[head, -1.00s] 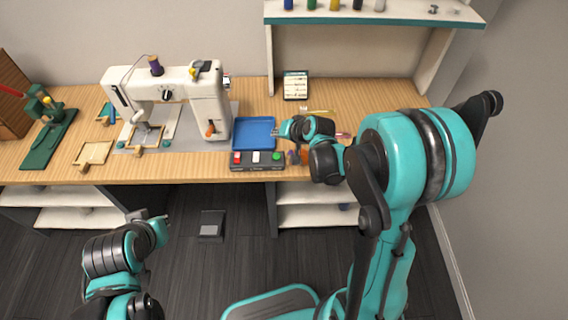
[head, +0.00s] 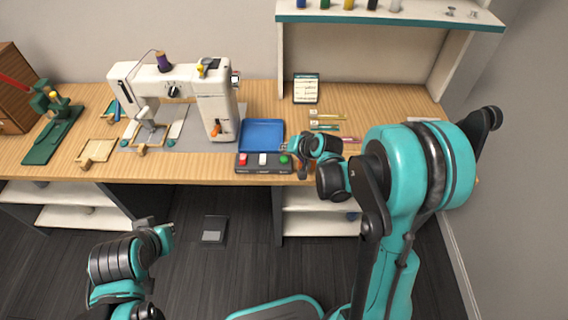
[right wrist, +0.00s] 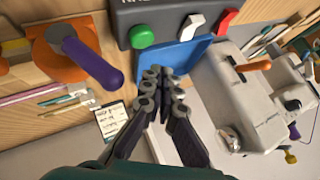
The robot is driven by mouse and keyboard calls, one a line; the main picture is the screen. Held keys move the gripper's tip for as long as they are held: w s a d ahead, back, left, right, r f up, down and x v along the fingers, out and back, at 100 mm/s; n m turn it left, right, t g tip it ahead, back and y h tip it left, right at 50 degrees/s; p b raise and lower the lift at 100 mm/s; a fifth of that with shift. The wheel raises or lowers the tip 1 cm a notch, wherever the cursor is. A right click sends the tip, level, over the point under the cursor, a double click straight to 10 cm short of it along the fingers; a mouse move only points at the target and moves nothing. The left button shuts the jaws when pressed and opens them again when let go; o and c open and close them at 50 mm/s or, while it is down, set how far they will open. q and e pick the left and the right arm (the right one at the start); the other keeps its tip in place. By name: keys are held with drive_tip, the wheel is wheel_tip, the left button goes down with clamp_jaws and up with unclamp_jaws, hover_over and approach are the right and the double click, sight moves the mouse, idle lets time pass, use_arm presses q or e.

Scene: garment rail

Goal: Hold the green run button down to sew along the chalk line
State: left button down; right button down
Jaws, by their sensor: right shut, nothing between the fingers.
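The green run button (head: 284,160) is at the right end of a dark control box (head: 263,170) at the desk's front edge. The button also shows in the right wrist view (right wrist: 142,36). My right gripper (head: 285,148) is shut and empty, just behind the button and apart from it in the wrist view (right wrist: 162,74). The white sewing machine (head: 214,105) stands left of the box, with pale cloth (head: 150,136) under its needle. I cannot make out the chalk line. My left gripper (head: 155,226) is low in front of the desk; its fingers are too small to read.
A blue tray (head: 262,135) lies behind the box. White and red switches sit beside the green button. An orange holder with a purple-handled tool (right wrist: 92,62) is close to the box. A shelf (head: 390,17) overhangs the right side. A pedal (head: 213,230) is on the floor.

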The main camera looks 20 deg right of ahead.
sight(286, 160)
drive_tip(key=shift+f+b, duration=0.65)
drive_tip(key=shift+f, duration=0.45)
idle(0.6)
drive_tip(key=shift+f+b, duration=0.4)
